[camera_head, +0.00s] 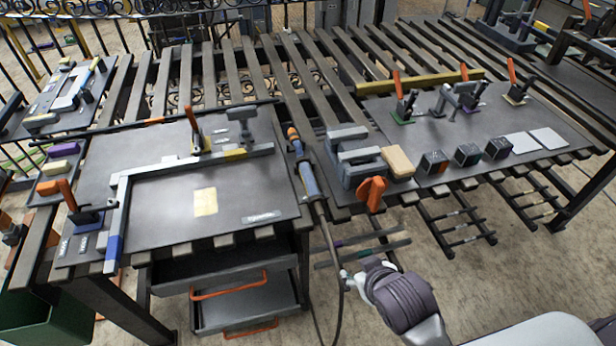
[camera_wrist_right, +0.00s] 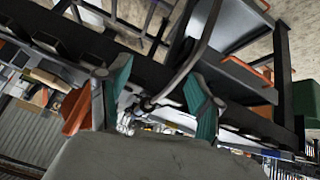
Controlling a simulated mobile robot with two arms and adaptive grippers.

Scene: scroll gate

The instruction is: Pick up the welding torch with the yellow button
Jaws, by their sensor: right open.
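A welding torch (camera_head: 308,178) with a blue-grey handle and an orange part near its upper end lies along the bench between the left plate and the grey clamp. Its dark cable (camera_head: 328,235) hangs over the front edge. I cannot make out a yellow button. My right gripper (camera_head: 347,279) is in front of the bench, below the torch handle and near the hanging cable. In the right wrist view its green-padded fingers (camera_wrist_right: 160,88) are spread apart; a dark cable (camera_wrist_right: 203,45) passes behind the space between them. My left gripper is not in view.
A left plate (camera_head: 150,215) carries a grey square frame and clamps. A grey clamp (camera_head: 352,160) with an orange handle stands right of the torch. Dark blocks (camera_head: 467,155) line the right plate. Drawers (camera_head: 245,300) sit under the bench. Open floor lies in front.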

